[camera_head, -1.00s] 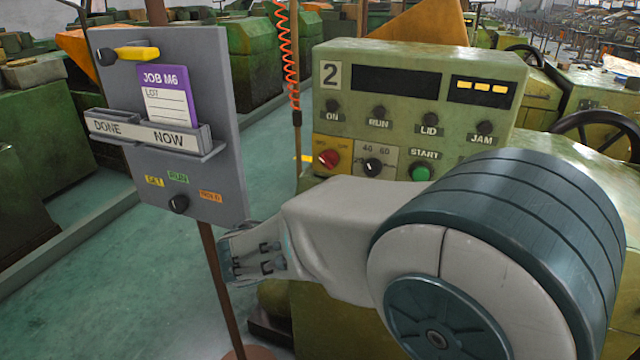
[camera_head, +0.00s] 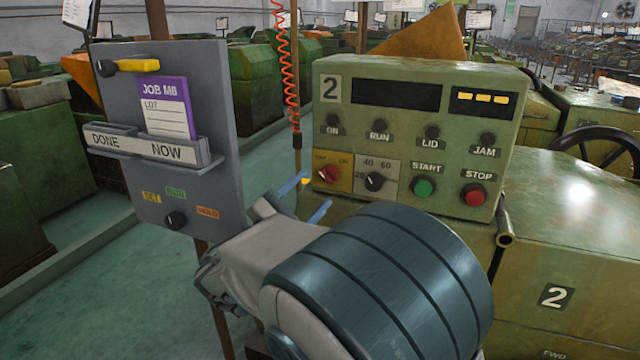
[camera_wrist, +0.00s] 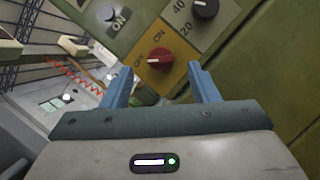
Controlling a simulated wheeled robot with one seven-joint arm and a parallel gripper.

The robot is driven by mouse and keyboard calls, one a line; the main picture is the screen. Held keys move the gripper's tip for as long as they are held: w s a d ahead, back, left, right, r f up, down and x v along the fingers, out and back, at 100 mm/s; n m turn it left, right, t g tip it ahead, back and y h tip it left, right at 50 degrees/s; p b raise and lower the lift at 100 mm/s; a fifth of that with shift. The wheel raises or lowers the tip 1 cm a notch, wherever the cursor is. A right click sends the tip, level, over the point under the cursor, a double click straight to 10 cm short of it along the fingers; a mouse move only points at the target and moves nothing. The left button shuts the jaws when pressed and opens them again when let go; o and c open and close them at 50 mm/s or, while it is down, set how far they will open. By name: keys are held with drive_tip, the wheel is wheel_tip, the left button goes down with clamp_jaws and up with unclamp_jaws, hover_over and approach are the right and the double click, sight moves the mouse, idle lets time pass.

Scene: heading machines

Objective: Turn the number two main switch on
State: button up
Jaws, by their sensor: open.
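The number two control panel (camera_head: 410,140) is a green box with a "2" plate at its top left. Its main switch is a red knob (camera_head: 329,174) on a yellow plate marked OFF and ON, at the panel's lower left. In the wrist view the red knob (camera_wrist: 159,59) shows beyond and between the fingertips, with its light pointer mark toward the OFF side. My gripper (camera_head: 307,198) has two blue fingers, open and empty, just left of and below the switch. The gripper also shows in the wrist view (camera_wrist: 161,78), apart from the knob.
Right of the switch are a black dial (camera_head: 374,181), a green START button (camera_head: 424,188) and a red STOP button (camera_head: 473,195). A grey job board (camera_head: 185,205) on a post stands left of my arm. An orange coiled hose (camera_head: 287,60) hangs behind.

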sight(325, 179)
drive_tip(key=shift+x, duration=1.95)
drive_tip(key=c, duration=1)
drive_tip(key=shift+f, duration=0.1)
